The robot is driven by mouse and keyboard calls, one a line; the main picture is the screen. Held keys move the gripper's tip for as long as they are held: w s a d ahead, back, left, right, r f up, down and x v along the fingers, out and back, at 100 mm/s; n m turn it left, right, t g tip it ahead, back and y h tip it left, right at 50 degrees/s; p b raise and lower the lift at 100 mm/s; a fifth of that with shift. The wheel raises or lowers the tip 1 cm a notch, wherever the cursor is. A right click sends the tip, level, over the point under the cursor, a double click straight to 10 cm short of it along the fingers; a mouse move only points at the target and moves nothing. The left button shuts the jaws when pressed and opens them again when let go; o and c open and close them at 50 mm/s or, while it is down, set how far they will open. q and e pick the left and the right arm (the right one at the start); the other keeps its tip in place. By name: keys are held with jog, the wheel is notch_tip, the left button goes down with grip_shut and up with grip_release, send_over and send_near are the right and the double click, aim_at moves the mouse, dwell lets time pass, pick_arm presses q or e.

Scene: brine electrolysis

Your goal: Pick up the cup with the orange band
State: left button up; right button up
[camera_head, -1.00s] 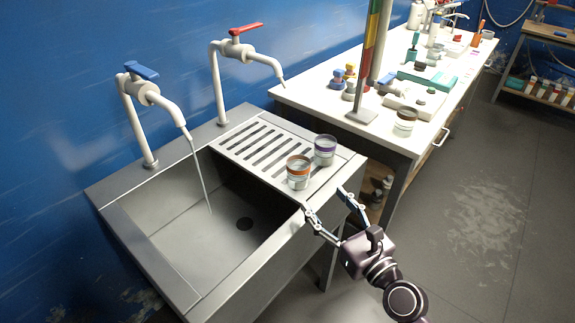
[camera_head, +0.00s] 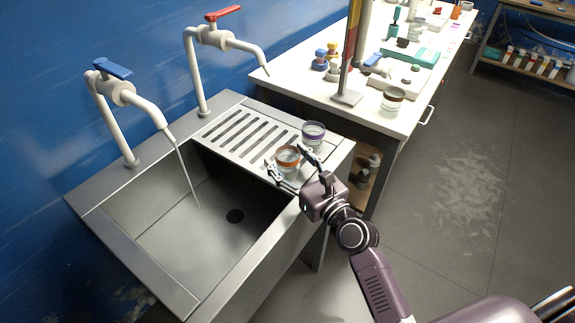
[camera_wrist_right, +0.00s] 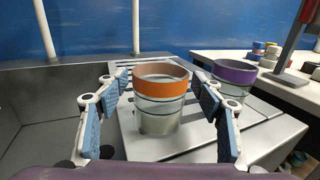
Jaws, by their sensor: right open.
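The cup with the orange band (camera_head: 287,160) stands upright on the sink's drainboard (camera_head: 232,135), near its front edge. In the right wrist view the orange-banded cup (camera_wrist_right: 161,97) is centred ahead, between the two finger pads. My right gripper (camera_head: 290,166) is open, one finger on each side of the cup; in the right wrist view its fingers (camera_wrist_right: 158,125) show a gap to the cup on both sides. A cup with a purple band (camera_head: 313,134) stands just behind and to the right; it also shows in the right wrist view (camera_wrist_right: 233,82). My left gripper is not in view.
The sink basin (camera_head: 165,215) lies left of the drainboard, with a blue-handled tap (camera_head: 118,88) running water and a red-handled tap (camera_head: 218,38). A white bench (camera_head: 310,90) with another banded cup (camera_head: 392,99) and a stand stands behind. Floor at right is clear.

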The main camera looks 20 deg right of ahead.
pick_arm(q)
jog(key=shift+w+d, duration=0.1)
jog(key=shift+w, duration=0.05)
pick_arm(e)
jog(key=shift+r, duration=0.1)
jog(key=c, duration=1.4)
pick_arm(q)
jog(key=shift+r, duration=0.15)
pick_arm(e)
jog(key=shift+r, duration=0.1)
